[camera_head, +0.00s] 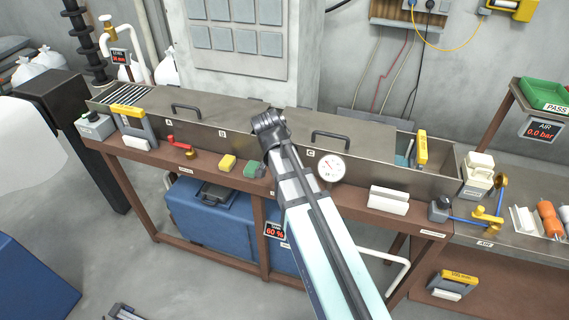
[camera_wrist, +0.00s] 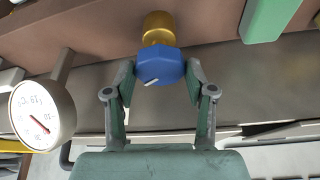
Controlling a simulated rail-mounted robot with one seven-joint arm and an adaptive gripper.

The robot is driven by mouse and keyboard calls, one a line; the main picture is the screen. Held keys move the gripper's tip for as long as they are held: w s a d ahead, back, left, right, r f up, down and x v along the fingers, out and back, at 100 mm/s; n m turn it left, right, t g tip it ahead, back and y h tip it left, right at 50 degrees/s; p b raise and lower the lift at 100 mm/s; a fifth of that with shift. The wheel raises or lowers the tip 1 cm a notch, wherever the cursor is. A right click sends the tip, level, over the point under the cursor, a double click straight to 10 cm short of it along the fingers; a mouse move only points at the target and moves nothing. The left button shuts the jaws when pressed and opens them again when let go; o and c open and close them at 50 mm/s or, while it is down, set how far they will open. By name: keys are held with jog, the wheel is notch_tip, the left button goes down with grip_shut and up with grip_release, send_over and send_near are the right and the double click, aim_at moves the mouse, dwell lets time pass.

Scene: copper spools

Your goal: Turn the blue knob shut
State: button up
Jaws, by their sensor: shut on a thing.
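In the wrist view, the blue knob (camera_wrist: 160,62) is a faceted cap with a short slanted white mark, on a brass fitting (camera_wrist: 158,26). My gripper (camera_wrist: 160,74) has one finger on each side of it and is shut on it. The fingertips touch the knob's left and right sides. In the head view, my arm reaches to the front of the middle of the metal trough, and its dark wrist (camera_head: 269,124) hides the knob and the fingers.
A round dial gauge (camera_wrist: 42,112) is close on the left in the wrist view and on the trough front in the head view (camera_head: 331,168). A green block (camera_wrist: 272,16) is at upper right.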

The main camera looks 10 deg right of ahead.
jog(key=m, duration=0.2)
jog(key=m+g, duration=0.1)
jog(key=m, duration=0.1)
jog(key=shift+w+a+g+h+b, duration=0.1)
jog(key=shift+w+g+h+b, duration=0.05)
jog(key=shift+g+h+b, duration=0.2)
jog(key=shift+m+g, duration=0.35)
jog(key=shift+m, duration=1.05)
jog(key=shift+h, duration=0.25)
jog(key=o, duration=0.9)
jog(key=shift+c, duration=0.2)
jog(key=v, duration=1.2)
